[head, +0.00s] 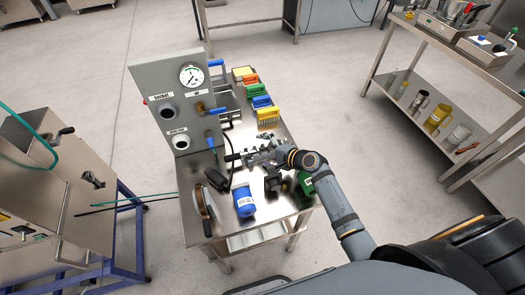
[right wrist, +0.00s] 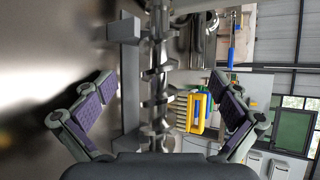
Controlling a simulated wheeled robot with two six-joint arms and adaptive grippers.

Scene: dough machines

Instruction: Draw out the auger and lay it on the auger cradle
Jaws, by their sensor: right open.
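The auger (right wrist: 158,88) is a shiny steel shaft with spiral flights. In the right wrist view it runs upright through the middle of the picture, from the top edge down to my palm. My right gripper (head: 264,157) is over the steel table in the head view. Its two purple-padded fingers are spread wide, one on each side of the auger, with clear gaps and no pad touching it. A grey bracket (right wrist: 131,95) stands just left of the auger; I cannot tell whether it is the cradle. My left gripper is outside both views.
Coloured bins (head: 257,90) line the back. A shelf (head: 440,140) stands right, across open floor.

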